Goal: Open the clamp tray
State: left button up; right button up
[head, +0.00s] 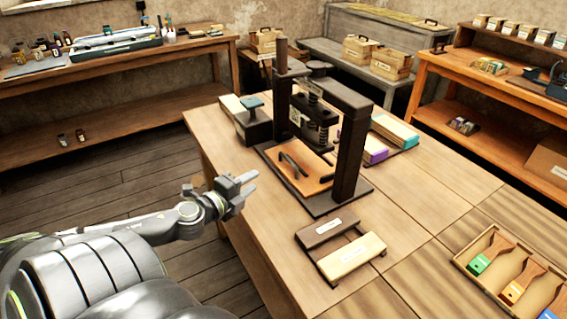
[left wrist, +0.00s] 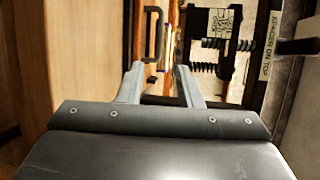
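The clamp tray (head: 300,172) is an orange-brown wooden board with a dark arched handle (head: 294,163), lying on the dark base of the handwheel press (head: 349,150). My left gripper (head: 248,184) is held in front of the table's left edge, to the left of the tray and apart from it. In the left wrist view its two fingers (left wrist: 158,70) are spread with nothing between them. The dark handle (left wrist: 153,32) shows beyond the fingertips in that view, with the press's spring and label to its right. My right gripper is in neither view.
A dark and a pale block on a rack (head: 342,248) lie in front of the press. A tray of coloured brushes (head: 515,275) stands at the right. Pale blocks with purple and teal ends (head: 385,140) lie behind the press. The table's front left is clear.

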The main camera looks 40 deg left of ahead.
aim_at(287, 160)
pick_arm(q)
jog(key=x, duration=1.5)
jog(key=shift+w, duration=0.3)
grip_shut()
